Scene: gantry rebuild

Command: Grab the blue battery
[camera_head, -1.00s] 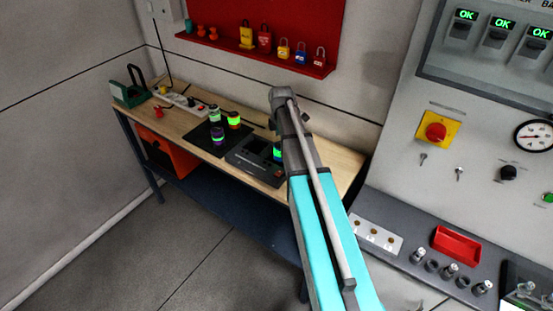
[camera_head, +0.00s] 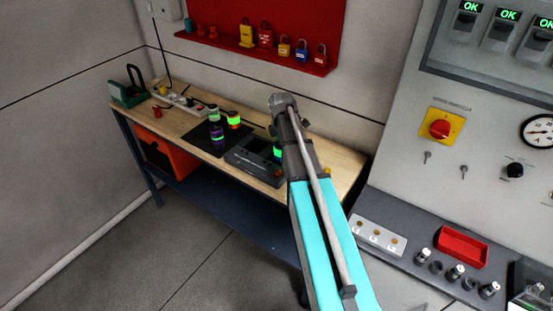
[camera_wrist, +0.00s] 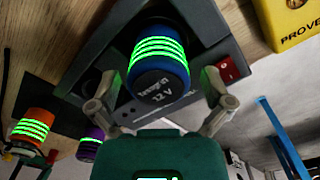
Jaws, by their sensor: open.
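The blue battery (camera_wrist: 158,62) with glowing green bands stands in a dark tester box (camera_wrist: 95,60); its end is marked 12 V. In the head view the battery (camera_head: 278,152) shows just left of my arm, in the box (camera_head: 245,157) on the wooden bench. My gripper (camera_wrist: 160,88) is open in the wrist view, with one finger on each side of the battery's near end. I cannot tell whether the fingers touch it. In the head view my gripper is hidden behind the arm.
A red switch (camera_wrist: 229,70) is on the box. A yellow block (camera_wrist: 294,22) lies near the upper right.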

